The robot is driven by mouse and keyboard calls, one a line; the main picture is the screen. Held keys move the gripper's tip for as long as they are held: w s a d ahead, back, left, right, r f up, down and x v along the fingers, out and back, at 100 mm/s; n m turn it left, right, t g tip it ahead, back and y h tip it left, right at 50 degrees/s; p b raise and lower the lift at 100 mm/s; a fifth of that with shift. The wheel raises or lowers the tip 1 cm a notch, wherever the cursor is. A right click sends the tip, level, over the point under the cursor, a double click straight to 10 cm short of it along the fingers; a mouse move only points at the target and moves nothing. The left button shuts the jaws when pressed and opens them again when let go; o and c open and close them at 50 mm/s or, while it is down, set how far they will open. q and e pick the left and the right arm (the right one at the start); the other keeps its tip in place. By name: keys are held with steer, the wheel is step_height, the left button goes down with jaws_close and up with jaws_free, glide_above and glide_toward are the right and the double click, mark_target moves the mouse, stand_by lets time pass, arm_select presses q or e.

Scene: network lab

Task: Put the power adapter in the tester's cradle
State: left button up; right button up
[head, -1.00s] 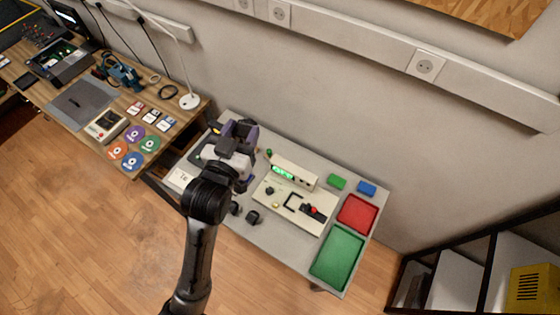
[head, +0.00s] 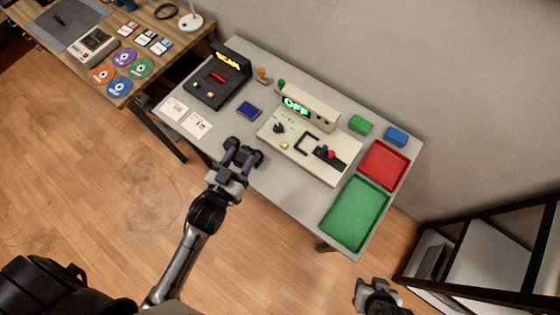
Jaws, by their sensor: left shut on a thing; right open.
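The cream tester (head: 292,158) stands in the middle of the grey table, with a lit green display (head: 296,104) behind it. A black bracket-shaped outline, which looks like its cradle (head: 305,143), is on its top and appears empty, with a red-knobbed lever (head: 330,155) to its right. My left gripper (head: 244,150) is at the table's front edge, left of the tester. It is shut on a dark thing, seemingly the power adapter, mostly hidden among the black fingertips. My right gripper (head: 375,284) is open and empty, off the table's front right side.
A dark device with an amber display (head: 218,80), a blue block (head: 249,110) and white cards (head: 197,123) lie left of the tester. Green (head: 355,213) and red (head: 384,166) trays, with green (head: 360,124) and blue (head: 396,136) blocks behind, fill the right.

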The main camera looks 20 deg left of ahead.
arm_select(q)
steer(key=s+f+m+h+b, duration=0.1)
steer(key=s+f+b, duration=0.4)
steer(key=f, duration=0.5)
steer(key=s+f+h+b, duration=0.1)
steer(key=s+f+b, duration=0.3)
steer(key=f+b, duration=0.45)
steer(key=s+f+m+h+b, duration=0.1)
steer(key=s+f+b, duration=0.35)
steer(key=f, duration=0.65)
step_height(320, 180, up, 8)
steer(key=w+d+m+h, duration=0.1)
steer(key=w+d, duration=0.1)
steer(key=shift+w+g+h, duration=0.2)
steer(key=shift+g+h, duration=0.1)
steer(key=shift+g, duration=0.1)
steer(key=shift+d+f, duration=0.1)
steer(key=shift+d, duration=0.05)
steer(key=b+x, duration=0.3)
steer(key=x, duration=1.1)
steer(key=shift+w, duration=0.25)
steer(key=x, duration=0.3)
steer(key=shift+d+b, duration=0.1)
steer(key=shift+b, duration=0.25)
steer(key=shift+w, duration=0.25)
steer(key=shift+f, duration=0.1)
steer(key=shift+s, duration=0.1)
